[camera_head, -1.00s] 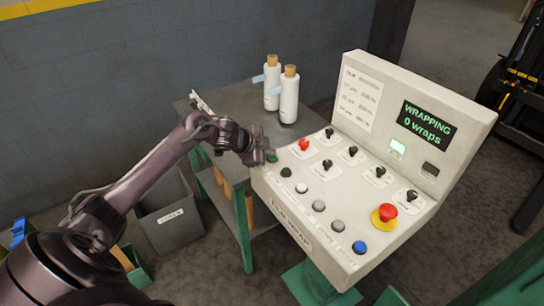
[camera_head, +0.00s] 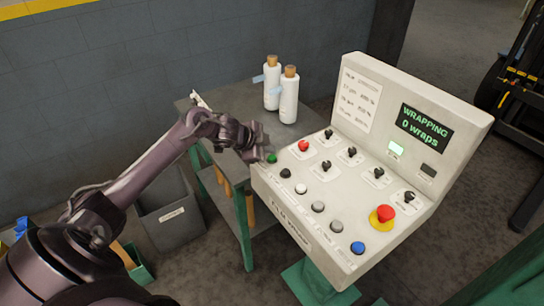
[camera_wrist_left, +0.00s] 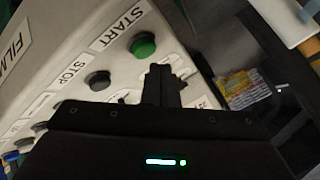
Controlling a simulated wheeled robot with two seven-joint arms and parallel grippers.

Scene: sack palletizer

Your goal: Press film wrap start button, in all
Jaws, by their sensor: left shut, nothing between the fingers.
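The film wrap control panel (camera_head: 345,222) stands right of centre. Its green start button (camera_head: 271,158) is at the panel's left corner; in the left wrist view the green button (camera_wrist_left: 143,45) sits beside the word START. A dark stop button (camera_wrist_left: 98,80) is next to it. The display (camera_head: 425,126) reads "WRAPPING 0 wraps". My left gripper (camera_head: 258,150) is shut and empty, just above and behind the green button. In the left wrist view its shut fingers (camera_wrist_left: 160,84) are beside the button, apart from it. My right gripper is not in view.
A grey bin (camera_head: 172,222) is on the floor at left. A red emergency stop (camera_head: 385,213) and several other knobs and buttons are on the panel.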

